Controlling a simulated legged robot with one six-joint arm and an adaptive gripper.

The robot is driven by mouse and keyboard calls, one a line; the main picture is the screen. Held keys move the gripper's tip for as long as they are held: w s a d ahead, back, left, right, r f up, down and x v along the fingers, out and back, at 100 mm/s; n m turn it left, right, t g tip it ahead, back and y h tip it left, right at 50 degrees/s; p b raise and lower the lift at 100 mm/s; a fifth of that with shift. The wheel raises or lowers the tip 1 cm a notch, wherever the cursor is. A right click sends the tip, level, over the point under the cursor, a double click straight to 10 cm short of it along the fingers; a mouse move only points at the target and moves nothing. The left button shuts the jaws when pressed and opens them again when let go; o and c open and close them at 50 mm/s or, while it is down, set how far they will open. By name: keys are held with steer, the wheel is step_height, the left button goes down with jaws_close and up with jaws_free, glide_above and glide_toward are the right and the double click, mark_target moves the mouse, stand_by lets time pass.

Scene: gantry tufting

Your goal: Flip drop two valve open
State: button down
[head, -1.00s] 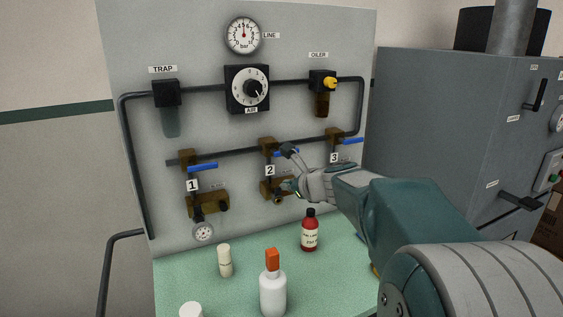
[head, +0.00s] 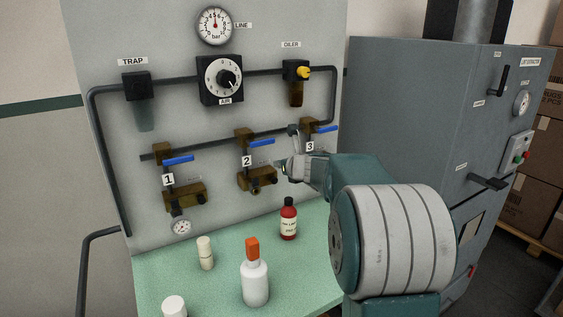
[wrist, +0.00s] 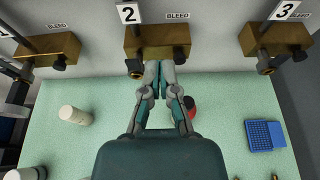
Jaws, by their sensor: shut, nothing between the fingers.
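The drop two valve (head: 244,137) is a brass body on the pipe above the "2" label, with a blue lever (head: 261,142) reaching out to the right, roughly level. The levers of drop one (head: 178,160) and drop three (head: 327,128) point the same way. My gripper (head: 285,160) is shut and empty, right of the "2" label and apart from the blue lever. In the wrist view its fingers (wrist: 160,72) lie together just below the drop two bleed block (wrist: 157,37). The lever is out of the wrist view.
A red bottle (head: 289,218), a white bottle with an orange cap (head: 254,281) and a cream bottle (head: 205,252) stand on the green bench (head: 225,240). A grey machine (head: 415,110) stands at the right. A blue tray (wrist: 264,135) lies on the bench's right.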

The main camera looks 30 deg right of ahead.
mark_target(260, 141)
steer(key=w+r, duration=0.2)
steer(key=w, duration=0.4)
stand_by(0.3)
steer(key=shift+w+a, duration=0.1)
steer(key=shift+w, duration=0.1)
stand_by(0.3)
steer(key=shift+s+r+n, duration=0.1)
steer(key=shift+n, duration=0.2)
